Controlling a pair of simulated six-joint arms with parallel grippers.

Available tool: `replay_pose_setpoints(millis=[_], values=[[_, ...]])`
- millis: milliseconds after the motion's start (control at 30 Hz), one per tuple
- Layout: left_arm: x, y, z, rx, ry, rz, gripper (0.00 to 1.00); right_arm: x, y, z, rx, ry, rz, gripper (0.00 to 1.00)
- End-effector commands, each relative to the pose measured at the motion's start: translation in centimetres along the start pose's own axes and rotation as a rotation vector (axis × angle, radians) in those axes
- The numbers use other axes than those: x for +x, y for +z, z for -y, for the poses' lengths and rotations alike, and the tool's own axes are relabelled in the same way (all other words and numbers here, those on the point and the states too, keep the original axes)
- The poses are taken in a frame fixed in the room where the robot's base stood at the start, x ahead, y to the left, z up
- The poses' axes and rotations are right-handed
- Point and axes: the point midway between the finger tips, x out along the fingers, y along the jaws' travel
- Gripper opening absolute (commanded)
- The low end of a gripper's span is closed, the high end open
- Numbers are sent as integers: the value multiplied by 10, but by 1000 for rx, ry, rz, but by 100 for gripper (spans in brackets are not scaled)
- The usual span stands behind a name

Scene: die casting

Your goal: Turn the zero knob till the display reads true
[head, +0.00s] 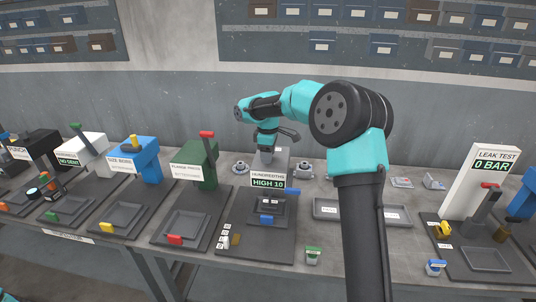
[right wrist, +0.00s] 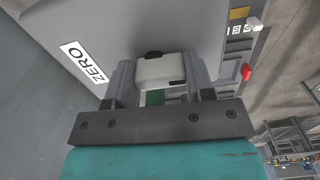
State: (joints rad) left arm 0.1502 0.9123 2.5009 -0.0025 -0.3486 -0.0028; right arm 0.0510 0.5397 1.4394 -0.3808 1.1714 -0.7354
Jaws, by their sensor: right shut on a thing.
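The gauge (head: 270,166) stands at mid-bench in the head view, with a sign marked HUNDREDTHS and a green-on-black display (head: 268,183) reading HIGH 10. In the right wrist view, a label marked ZERO (right wrist: 83,62) is on the gauge's grey housing. A pale knob (right wrist: 160,70) with a dark round part sits between the fingers of my right gripper (right wrist: 160,78). The gripper is shut on the knob. In the head view my right arm reaches over to the back of the gauge, and the knob is hidden there. My left gripper is not in view.
A green press (head: 196,165) with a red-topped lever stands left of the gauge. A grey tray (head: 335,210) lies to its right. A white LEAK TEST stand (head: 482,178) reading 0 BAR is at far right. Small metal parts (head: 305,169) sit beside the gauge.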

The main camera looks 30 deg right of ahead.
Motion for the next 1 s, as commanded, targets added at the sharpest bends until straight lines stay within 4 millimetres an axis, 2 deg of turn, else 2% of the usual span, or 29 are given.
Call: replay_pose_setpoints(millis=[367,1000], values=[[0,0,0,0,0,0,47,0,-1,0,238,0,0,25],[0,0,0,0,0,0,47,-1,-4,-2,815,1,-1,25]])
